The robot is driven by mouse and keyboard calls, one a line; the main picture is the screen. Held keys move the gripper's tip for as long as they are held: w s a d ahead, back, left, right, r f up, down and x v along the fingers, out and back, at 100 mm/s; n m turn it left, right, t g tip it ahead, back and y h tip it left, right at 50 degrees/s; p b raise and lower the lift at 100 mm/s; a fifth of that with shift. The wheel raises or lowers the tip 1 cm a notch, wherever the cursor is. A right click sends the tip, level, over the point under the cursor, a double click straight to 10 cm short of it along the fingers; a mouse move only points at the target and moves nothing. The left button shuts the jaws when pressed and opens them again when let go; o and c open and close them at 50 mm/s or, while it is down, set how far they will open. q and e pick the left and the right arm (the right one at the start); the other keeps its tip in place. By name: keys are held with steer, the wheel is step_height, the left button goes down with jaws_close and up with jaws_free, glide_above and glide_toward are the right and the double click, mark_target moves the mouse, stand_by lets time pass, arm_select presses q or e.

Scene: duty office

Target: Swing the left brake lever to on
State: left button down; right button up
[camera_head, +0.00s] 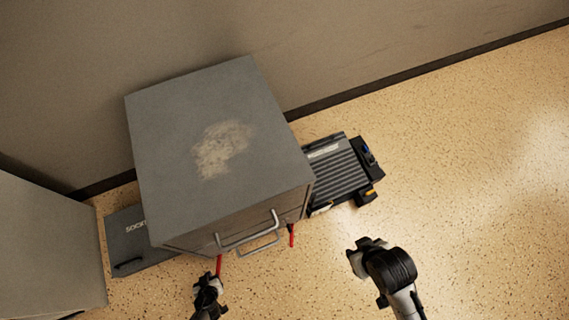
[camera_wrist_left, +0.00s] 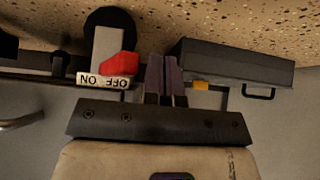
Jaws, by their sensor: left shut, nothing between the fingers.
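The left brake lever (camera_head: 219,265) is a red handle low at the cabinet's front. In the left wrist view the red lever (camera_wrist_left: 118,66) is by a white OFF/ON label (camera_wrist_left: 104,80), nearer the OFF end. My left gripper (camera_head: 209,279) is just in front of the lever in the head view. In the left wrist view its fingers (camera_wrist_left: 166,78) are shut and empty, to the right of the red lever; contact cannot be told. My right gripper (camera_head: 358,258) hangs over the floor at the right; its jaw opening is not clear.
A grey cabinet (camera_head: 190,130) with handles stands against the wall, with another red lever (camera_head: 291,236) at its right front. A socket case (camera_head: 125,240) lies at its left, a ribbed dark unit (camera_head: 335,170) at its right. Floor at the right is free.

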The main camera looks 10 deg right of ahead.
arm_select(q)
steer(key=shift+d, duration=0.1)
steer(key=w+d, duration=0.1)
steer(key=d, duration=0.5)
steer(key=shift+d, duration=0.25)
stand_by(1.1)
steer(key=s+r+p, duration=0.2)
steer(key=s+r, duration=0.4)
steer(key=s, duration=0.5)
steer(key=shift+d+p, duration=0.2)
steer(key=shift+p, duration=0.1)
stand_by(1.0)
stand_by(0.6)
